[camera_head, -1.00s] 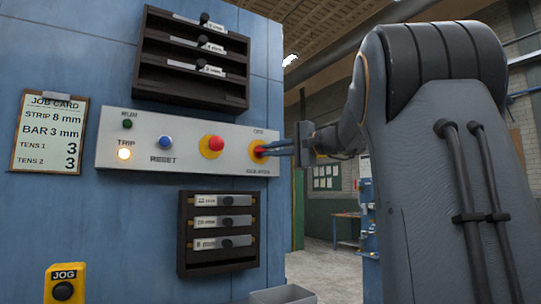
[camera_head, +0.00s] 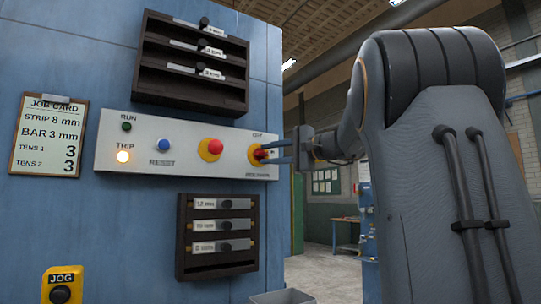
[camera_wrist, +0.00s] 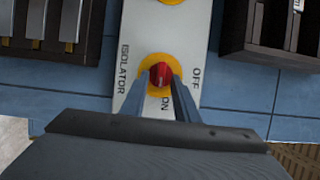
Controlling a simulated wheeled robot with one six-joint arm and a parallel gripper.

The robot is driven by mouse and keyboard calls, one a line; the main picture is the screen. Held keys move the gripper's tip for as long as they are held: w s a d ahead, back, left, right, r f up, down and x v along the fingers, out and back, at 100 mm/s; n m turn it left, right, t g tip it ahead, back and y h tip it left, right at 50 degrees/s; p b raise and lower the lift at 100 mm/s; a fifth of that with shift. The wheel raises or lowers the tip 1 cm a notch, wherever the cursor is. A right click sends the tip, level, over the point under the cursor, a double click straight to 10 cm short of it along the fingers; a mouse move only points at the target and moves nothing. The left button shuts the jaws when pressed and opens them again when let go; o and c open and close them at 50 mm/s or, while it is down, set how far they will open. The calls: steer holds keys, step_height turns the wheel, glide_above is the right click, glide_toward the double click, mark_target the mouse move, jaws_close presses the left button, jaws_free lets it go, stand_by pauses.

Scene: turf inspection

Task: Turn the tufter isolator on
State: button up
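The tufter isolator is a red rotary knob (camera_wrist: 160,75) on a yellow disc at the right end of the pale control panel (camera_head: 188,155). It also shows in the head view (camera_head: 259,155). In the wrist view the OFF label lies to its right and the ON label below it. My gripper (camera_wrist: 163,83) is at the knob, and its two fingers stand apart, one on each side. In the head view my gripper (camera_head: 271,154) reaches in from the right, with a gap between its fingers. I cannot tell whether they touch the knob, nor which way it points.
The panel has a lit TRIP lamp (camera_head: 123,156), a dark RUN lamp (camera_head: 127,127), a blue RESET button (camera_head: 164,145) and a red stop button (camera_head: 215,146). Dark racks stand above (camera_head: 190,95) and below (camera_head: 217,266). A job card (camera_head: 48,138) hangs left.

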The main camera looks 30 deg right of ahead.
steer(key=shift+s+d, duration=0.1)
steer(key=b+v, duration=0.1)
steer(key=v, duration=0.6)
steer(key=shift+s, duration=0.3)
steer(key=shift+d, duration=0.1)
